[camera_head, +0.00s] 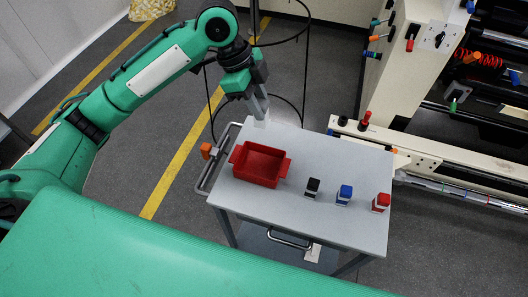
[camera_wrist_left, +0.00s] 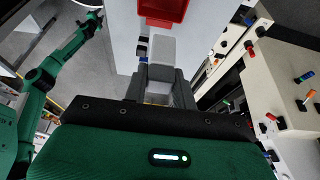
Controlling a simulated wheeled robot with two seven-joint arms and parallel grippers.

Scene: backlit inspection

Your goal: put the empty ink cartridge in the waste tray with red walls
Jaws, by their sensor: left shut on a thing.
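The empty cartridge is a pale, whitish block (camera_head: 262,123), held between the fingers of my left gripper (camera_head: 257,106), which is shut on it. In the left wrist view the pale cartridge (camera_wrist_left: 162,50) sticks out from the fingertips, with the red tray (camera_wrist_left: 163,10) beyond it. In the head view the waste tray with red walls (camera_head: 262,182) stands on the grey table, and its inside looks empty. The gripper is above the table's far left edge, behind the tray and not over it. My right gripper is not in view.
A black cartridge (camera_head: 312,187), a blue cartridge (camera_head: 344,194) and a red cartridge (camera_head: 381,202) stand in a row right of the tray on the table (camera_head: 325,222). An orange-ended handle (camera_head: 207,151) is at the table's left side. A machine (camera_head: 415,60) stands at right.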

